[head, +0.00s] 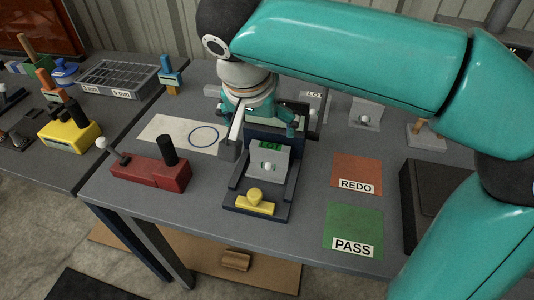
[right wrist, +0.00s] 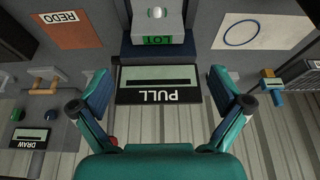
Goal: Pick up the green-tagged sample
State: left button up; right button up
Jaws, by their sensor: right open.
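The green-tagged sample (head: 283,162) is a grey block with a pale round knob and a green LOT tag. It sits in a dark blue fixture (head: 233,184) with a yellow knob at its front. In the right wrist view the sample (right wrist: 172,22) is at the top centre, upside down. My right gripper (head: 262,122) is at the back of the fixture, behind the sample and apart from it. In the right wrist view its two teal fingers (right wrist: 158,82) are spread wide, with a black PULL plate (right wrist: 158,96) between them. My left gripper is not in view.
An orange REDO mat (head: 356,170) and green PASS mat (head: 352,222) lie to the right. A red box with a lever (head: 152,174) and a white card with a blue circle (head: 163,130) lie left. Other grey blocks (head: 364,112) stand behind on the right.

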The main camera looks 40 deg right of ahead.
aim_at(269, 148)
jog(key=x, duration=0.8)
jog(key=shift+d+f+b, duration=0.25)
jog(key=shift+d+b, duration=0.15)
jog(key=x, duration=0.4)
jog(key=shift+w+d+f, duration=0.1)
jog(key=shift+w+f, duration=0.15)
jog(key=shift+f, duration=0.1)
jog(key=shift+c, duration=0.3)
jog(key=c, duration=0.9)
jog(key=shift+r, duration=0.15)
